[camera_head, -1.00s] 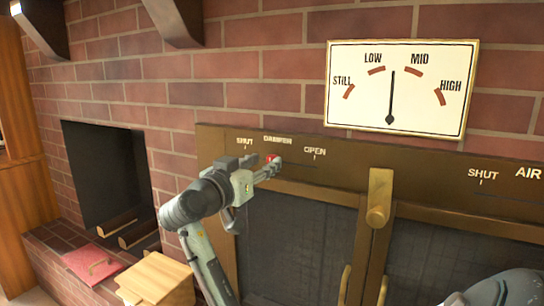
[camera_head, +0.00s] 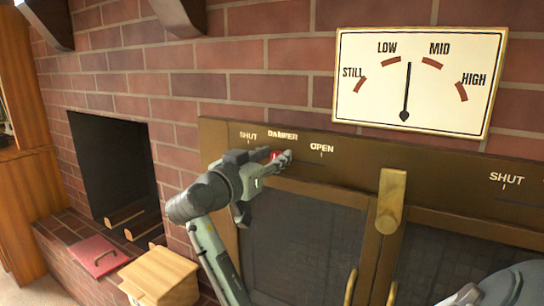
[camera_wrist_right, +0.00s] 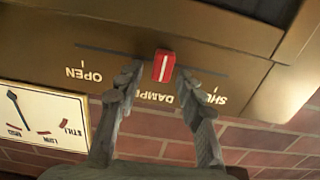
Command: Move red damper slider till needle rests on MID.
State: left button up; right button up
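The red damper slider (camera_head: 276,154) sits on its slot between SHUT and OPEN, nearer SHUT. It also shows in the right wrist view (camera_wrist_right: 163,66) with a white line down its face. My right gripper (camera_head: 274,157) is at the slider, which is in line with the gap between its fingers. In the wrist view the right gripper (camera_wrist_right: 161,91) is open, with space on both sides of the slider. The needle (camera_head: 407,90) on the white dial (camera_head: 440,110) points almost straight up, in the gap between the LOW and MID marks. My left gripper is not in view.
A second slot marked SHUT is further right.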

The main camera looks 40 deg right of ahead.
grip_shut()
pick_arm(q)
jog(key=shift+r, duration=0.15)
pick_arm(e)
jog(key=s, duration=0.2)
jog(key=shift+s+d+b, duration=0.4)
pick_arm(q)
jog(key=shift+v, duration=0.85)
pick_arm(e)
jog(key=shift+o, duration=0.9)
grip_release()
jog(key=shift+w, duration=0.1)
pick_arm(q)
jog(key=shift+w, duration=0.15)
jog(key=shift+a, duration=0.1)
pick_arm(e)
jog(key=shift+r, duration=0.1)
